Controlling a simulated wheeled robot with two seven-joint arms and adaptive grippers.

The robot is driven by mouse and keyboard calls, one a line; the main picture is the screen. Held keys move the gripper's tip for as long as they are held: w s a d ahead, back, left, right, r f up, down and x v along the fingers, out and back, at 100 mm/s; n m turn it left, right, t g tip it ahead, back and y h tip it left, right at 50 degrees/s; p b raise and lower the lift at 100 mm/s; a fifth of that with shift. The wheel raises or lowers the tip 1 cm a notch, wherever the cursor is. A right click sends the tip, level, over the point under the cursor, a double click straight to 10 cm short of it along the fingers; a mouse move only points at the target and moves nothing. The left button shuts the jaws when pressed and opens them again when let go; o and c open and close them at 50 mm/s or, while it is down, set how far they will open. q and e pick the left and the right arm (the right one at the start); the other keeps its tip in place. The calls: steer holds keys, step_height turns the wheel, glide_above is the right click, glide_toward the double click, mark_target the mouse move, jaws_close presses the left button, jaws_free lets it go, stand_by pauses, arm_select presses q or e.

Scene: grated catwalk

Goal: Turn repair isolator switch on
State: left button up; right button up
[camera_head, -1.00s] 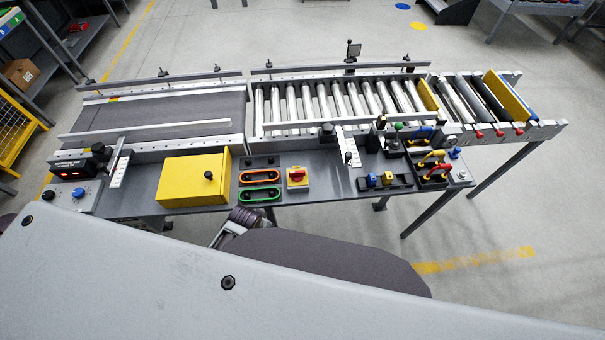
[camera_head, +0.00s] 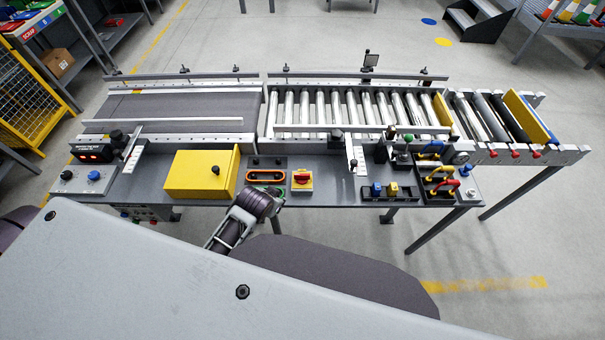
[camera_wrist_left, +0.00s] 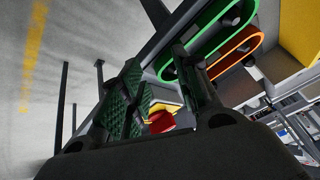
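The isolator switch (camera_head: 302,181) is a red rotary knob on a yellow square plate, on the bench's front deck right of the orange-ringed slot. My left gripper (camera_head: 279,192) is just in front of and left of it, at the deck's front edge. In the left wrist view, the red knob (camera_wrist_left: 160,120) shows partly between the green-padded fingers of my left gripper (camera_wrist_left: 165,90), which are apart with nothing held. I cannot tell whether they touch the knob. My right gripper is not in view.
A yellow box (camera_head: 200,177) stands left of the switch. The orange-ringed slot (camera_head: 265,176) is beside it; the green-ringed slot (camera_wrist_left: 190,45) shows in the wrist view. Right are a small tray with blue and yellow pieces (camera_head: 390,192) and red-yellow handles (camera_head: 438,184). A roller conveyor (camera_head: 350,108) runs behind.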

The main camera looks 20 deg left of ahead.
arm_select(q)
steer(key=w+d+r+m+t+h, duration=0.2)
steer(key=w+d+r+m+t, duration=0.25)
steer(key=w+r, duration=0.55)
steer(key=w+d+r+m+t+h, duration=0.1)
steer(key=w+d+r+m+t, duration=0.4)
steer(key=w+r, duration=0.5)
steer(key=s+d+r+m+g+h, duration=0.35)
steer(key=d+r+m+h, duration=0.45)
steer(key=m, duration=0.4)
steer(key=s+d+r+m+g+h, duration=0.3)
steer(key=s+d+r+m+h, duration=0.25)
steer(key=d+m+h, duration=0.4)
steer(key=s+f+m+g+y, duration=0.4)
steer(key=f+m+g+y, duration=0.5)
steer(key=f+m, duration=0.4)
steer(key=w+a+f+m+y, duration=0.1)
steer(key=a+y, duration=0.4)
steer(key=a, duration=0.5)
steer(key=w+a+f+m+y, duration=0.2)
steer(key=a+y, duration=0.4)
steer(key=a, duration=0.4)
steer(key=shift+w+a+f, duration=0.35)
steer(key=shift+w+f, duration=0.35)
steer(key=shift+w, duration=0.25)
